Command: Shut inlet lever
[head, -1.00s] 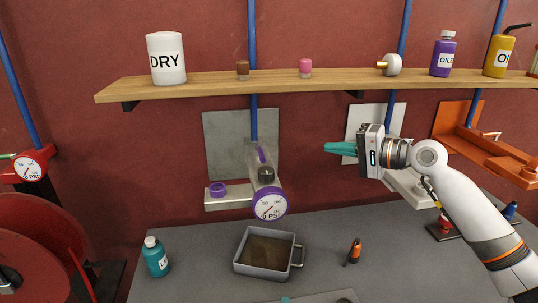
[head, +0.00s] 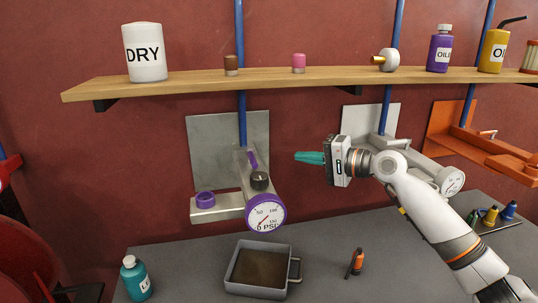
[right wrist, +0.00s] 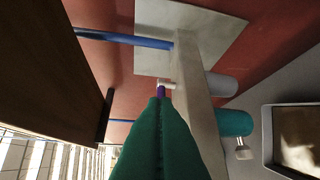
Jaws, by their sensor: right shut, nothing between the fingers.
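The purple lever (head: 253,160) stands on the grey filter unit (head: 217,216), just below the blue pipe. It shows upright and slightly tilted in the head view. The unit carries a purple-rimmed gauge (head: 266,212) near 0 PSI and a black knob (head: 259,181). My right gripper (head: 297,157), with teal fingers, is shut and empty, to the right of the lever at about its height, with a visible gap in the picture. In the right wrist view a purple piece (right wrist: 161,91) shows just beyond the fingertips; contact cannot be told. My left gripper is not in view.
A wooden shelf (head: 200,86) with bottles and caps runs above. A grey pan (head: 287,247), a teal bottle (head: 135,278) and a small orange-black item (head: 355,262) stand on the bench. An orange unit (head: 497,152) is at the right.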

